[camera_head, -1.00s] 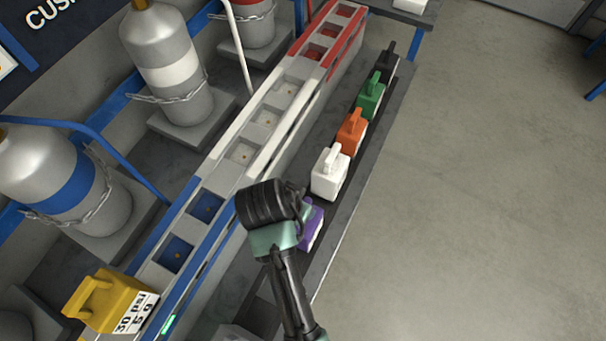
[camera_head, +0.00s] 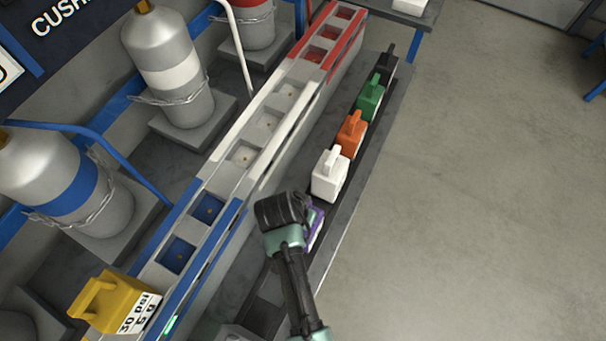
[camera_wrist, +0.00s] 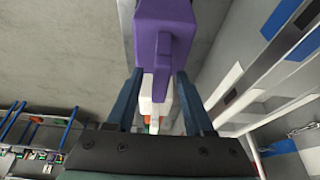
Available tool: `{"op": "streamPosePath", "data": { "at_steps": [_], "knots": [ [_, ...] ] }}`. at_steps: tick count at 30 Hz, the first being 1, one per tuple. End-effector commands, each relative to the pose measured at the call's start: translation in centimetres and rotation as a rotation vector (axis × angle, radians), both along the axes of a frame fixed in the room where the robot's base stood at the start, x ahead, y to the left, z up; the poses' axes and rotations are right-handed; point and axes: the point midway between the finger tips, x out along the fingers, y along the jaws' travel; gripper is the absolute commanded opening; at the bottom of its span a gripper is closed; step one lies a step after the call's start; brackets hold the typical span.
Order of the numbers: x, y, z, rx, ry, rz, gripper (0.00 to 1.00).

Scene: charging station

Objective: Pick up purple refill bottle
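The purple refill bottle (camera_head: 317,228) stands on the dark ledge in the head view, mostly hidden behind my gripper (camera_head: 287,210). In the wrist view the purple bottle (camera_wrist: 163,30) is straight ahead, with its handle pointing toward me. My gripper's two dark blue fingers (camera_wrist: 160,75) are apart, one on each side of the handle's end. I see a gap on both sides, so nothing is held.
A white bottle (camera_head: 329,175), an orange one (camera_head: 351,133), a green one (camera_head: 370,97) and a black one (camera_head: 389,65) line the same ledge. A slotted rack (camera_head: 245,158) runs alongside. A yellow bottle (camera_head: 112,303) sits lower left. The floor at right is clear.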

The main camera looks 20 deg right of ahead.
Motion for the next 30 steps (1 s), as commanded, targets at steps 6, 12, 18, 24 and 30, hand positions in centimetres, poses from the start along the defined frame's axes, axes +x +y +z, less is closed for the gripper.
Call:
{"op": "streamPosePath", "data": {
  "at_steps": [6,12,18,24,30],
  "knots": [
    [-0.02,0.02,0.01,0.000,0.000,0.001,0.11],
    [-0.02,0.03,0.02,0.000,0.000,0.001,0.00],
    [-0.02,0.03,0.02,0.000,0.002,0.001,0.00],
    [-0.04,0.03,0.01,0.000,0.002,0.001,0.00],
    [-0.04,0.03,0.01,0.000,0.002,0.001,0.00]
  ]
}}
